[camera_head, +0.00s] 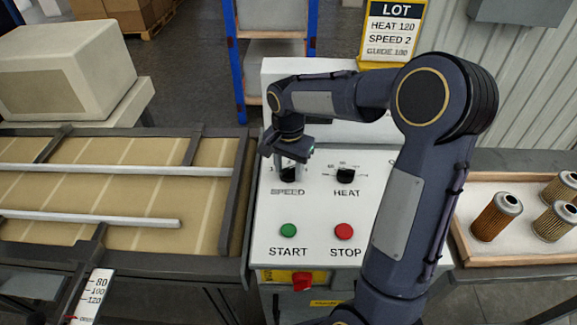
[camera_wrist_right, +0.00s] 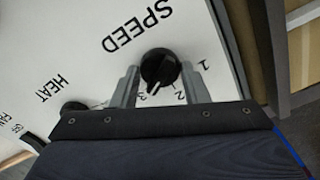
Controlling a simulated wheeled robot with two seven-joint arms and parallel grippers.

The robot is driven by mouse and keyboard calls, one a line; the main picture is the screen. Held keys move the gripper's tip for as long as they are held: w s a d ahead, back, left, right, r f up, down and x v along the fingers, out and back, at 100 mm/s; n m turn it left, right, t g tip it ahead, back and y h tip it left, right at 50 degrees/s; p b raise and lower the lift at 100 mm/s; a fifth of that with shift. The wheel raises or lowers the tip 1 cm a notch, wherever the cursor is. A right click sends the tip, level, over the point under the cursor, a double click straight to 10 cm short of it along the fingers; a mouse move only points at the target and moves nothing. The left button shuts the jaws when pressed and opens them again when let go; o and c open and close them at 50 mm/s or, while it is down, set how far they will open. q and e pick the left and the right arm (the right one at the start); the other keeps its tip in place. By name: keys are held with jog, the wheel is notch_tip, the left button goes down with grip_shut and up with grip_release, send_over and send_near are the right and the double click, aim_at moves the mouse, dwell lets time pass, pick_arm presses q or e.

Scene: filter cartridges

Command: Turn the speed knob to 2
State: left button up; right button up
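The black speed knob (camera_head: 288,177) sits on the white control panel (camera_head: 315,210), under my right gripper (camera_head: 291,165). In the right wrist view the speed knob (camera_wrist_right: 160,66) shows whole, with its white mark pointing between 2 and 3, nearer 3. My right gripper (camera_wrist_right: 160,82) has its two fingers apart, one on each side of the knob, with what looks like a thin gap on each side. In the head view my gripper partly hides the knob and its numbers. My left gripper is in neither view.
The heat knob (camera_head: 345,175) is just right of the speed knob. Below are a green start button (camera_head: 288,230) and a red stop button (camera_head: 344,231). A sign (camera_head: 392,32) reads SPEED 2. A tray (camera_head: 462,240) of filter cartridges stands right; a conveyor (camera_head: 120,190) lies left.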

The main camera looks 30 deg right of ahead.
jog(key=c, duration=0.3)
jog(key=shift+c, duration=0.2)
jog(key=shift+n, duration=0.4)
jog(key=n, duration=0.5)
jog(key=shift+n+p, duration=0.3)
jog(key=n, duration=0.5)
jog(key=shift+p, duration=0.3)
jog(key=shift+n, duration=0.3)
jog(key=o, duration=1)
